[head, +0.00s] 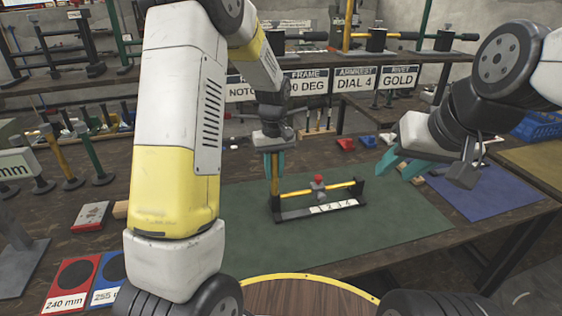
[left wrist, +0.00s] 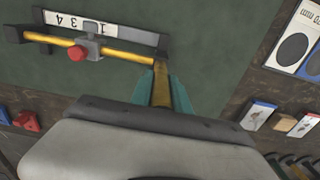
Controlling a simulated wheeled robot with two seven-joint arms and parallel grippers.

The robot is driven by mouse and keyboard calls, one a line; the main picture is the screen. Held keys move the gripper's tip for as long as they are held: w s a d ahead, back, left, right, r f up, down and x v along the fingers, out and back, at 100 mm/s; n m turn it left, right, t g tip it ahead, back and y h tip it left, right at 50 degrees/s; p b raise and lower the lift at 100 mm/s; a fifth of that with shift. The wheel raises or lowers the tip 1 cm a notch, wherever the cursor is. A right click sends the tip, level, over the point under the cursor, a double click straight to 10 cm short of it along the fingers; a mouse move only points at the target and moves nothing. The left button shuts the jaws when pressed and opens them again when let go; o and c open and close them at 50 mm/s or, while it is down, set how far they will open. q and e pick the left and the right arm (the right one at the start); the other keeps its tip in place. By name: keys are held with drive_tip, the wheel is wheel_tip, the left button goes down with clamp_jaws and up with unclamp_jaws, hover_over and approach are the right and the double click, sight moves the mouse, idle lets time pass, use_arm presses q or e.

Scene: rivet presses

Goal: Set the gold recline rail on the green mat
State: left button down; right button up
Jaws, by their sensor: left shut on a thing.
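The gold recline rail (head: 335,189) has a gold bar, dark end pieces, a red-knobbed slider and a numbered white strip along its base. It is over the green mat (head: 400,225), low and about level; I cannot tell whether its whole base touches. In the left wrist view the rail (left wrist: 125,54) lies above the mat (left wrist: 205,45). My left gripper (head: 275,165) is shut on a gold upright at the rail's left end; its teal fingers (left wrist: 162,90) sit either side of it. My right gripper (head: 402,166) is open and empty, above the mat's right edge.
A blue mat (head: 485,195) lies to the right. Red and blue size cards (head: 70,275) lie at the left front. Several posts (head: 62,155) stand at the left. Labelled signs (head: 355,79) stand behind. The green mat's front and right are clear.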

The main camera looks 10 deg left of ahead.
use_arm(q)
drive_tip(key=shift+f, duration=0.1)
drive_tip(key=c, duration=1.2)
unclamp_jaws()
drive_tip(key=shift+c, duration=0.2)
wheel_tip(320, 180, up, 12)
drive_tip(key=shift+r, duration=0.1)
drive_tip(key=s+a+r+m+t+h, duration=0.1)
drive_tip(key=s+r+m+t, duration=0.1)
drive_tip(key=s, duration=1)
drive_tip(key=s+a+r+m+t+h, duration=0.1)
drive_tip(key=s+r+m+t, duration=0.2)
drive_tip(key=s, duration=0.8)
wheel_tip(320, 180, up, 3)
drive_tip(key=shift+s+a+f+t, duration=0.2)
drive_tip(key=shift+s+a+t, duration=0.15)
drive_tip(key=shift+t, duration=0.25)
